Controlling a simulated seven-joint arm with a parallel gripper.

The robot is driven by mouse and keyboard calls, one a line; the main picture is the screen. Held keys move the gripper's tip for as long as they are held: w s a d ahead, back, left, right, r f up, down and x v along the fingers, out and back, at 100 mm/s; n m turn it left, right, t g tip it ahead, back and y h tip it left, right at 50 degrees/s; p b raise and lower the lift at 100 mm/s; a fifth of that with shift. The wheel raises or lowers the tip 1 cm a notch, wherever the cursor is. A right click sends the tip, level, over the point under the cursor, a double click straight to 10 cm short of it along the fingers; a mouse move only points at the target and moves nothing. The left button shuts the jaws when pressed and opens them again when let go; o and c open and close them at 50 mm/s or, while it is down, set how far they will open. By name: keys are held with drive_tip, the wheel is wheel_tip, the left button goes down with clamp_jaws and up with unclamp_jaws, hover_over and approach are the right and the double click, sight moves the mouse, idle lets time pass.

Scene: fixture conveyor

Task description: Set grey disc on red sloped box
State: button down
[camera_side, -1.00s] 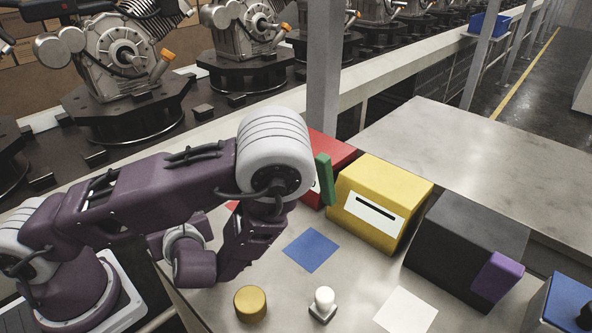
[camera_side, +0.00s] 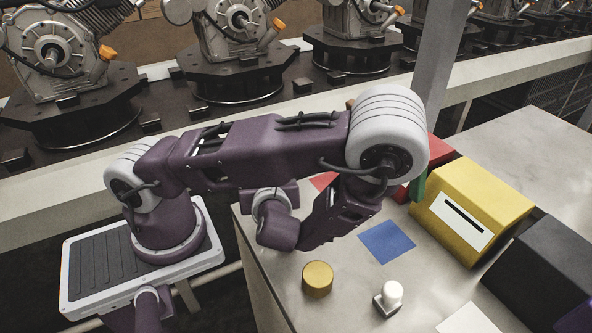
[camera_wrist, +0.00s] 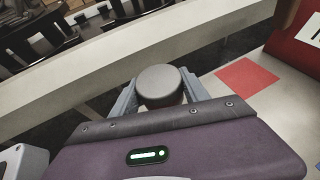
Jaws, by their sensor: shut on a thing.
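The grey disc (camera_wrist: 159,80), dark and round-topped, sits between the two grey fingers of my gripper (camera_wrist: 160,92) in the wrist view. My gripper is shut on it. In the side view my own arm hides the fingers and disc. The red sloped box (camera_side: 440,152) stands behind my elbow in the side view, mostly hidden, with a green tab (camera_side: 418,188) near it. Part of the red box also shows in the wrist view (camera_wrist: 292,50) at the upper right, with a white label. The disc is apart from it, to its left.
A red square (camera_wrist: 246,80) lies flat on the table between disc and box. A yellow box (camera_side: 485,195), a black box (camera_side: 540,265), a blue square (camera_side: 386,242), a gold cylinder (camera_side: 318,278) and a white knob (camera_side: 390,296) share the table. A conveyor with engines runs behind.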

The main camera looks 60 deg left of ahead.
drive_tip(key=w+d+r+m+t+h, duration=0.3)
drive_tip(key=w+d+m+t, duration=0.15)
drive_tip(key=w, duration=0.35)
drive_tip(key=w+d+r+m+t+h, duration=0.3)
drive_tip(key=w+d+r+m, duration=0.15)
drive_tip(key=w, duration=0.45)
drive_tip(key=w+a+r, duration=0.2)
drive_tip(key=w, duration=0.9)
drive_tip(key=w+a+r, duration=0.2)
drive_tip(key=w+r, duration=0.1)
drive_tip(key=w, duration=0.8)
drive_tip(key=shift+r+n, duration=0.2)
drive_tip(key=shift+n, duration=0.1)
drive_tip(key=shift+d, duration=0.1)
drive_tip(key=shift+f, duration=3.35)
drive_tip(key=shift+f, duration=0.6)
drive_tip(key=shift+c, duration=2.4)
unclamp_jaws()
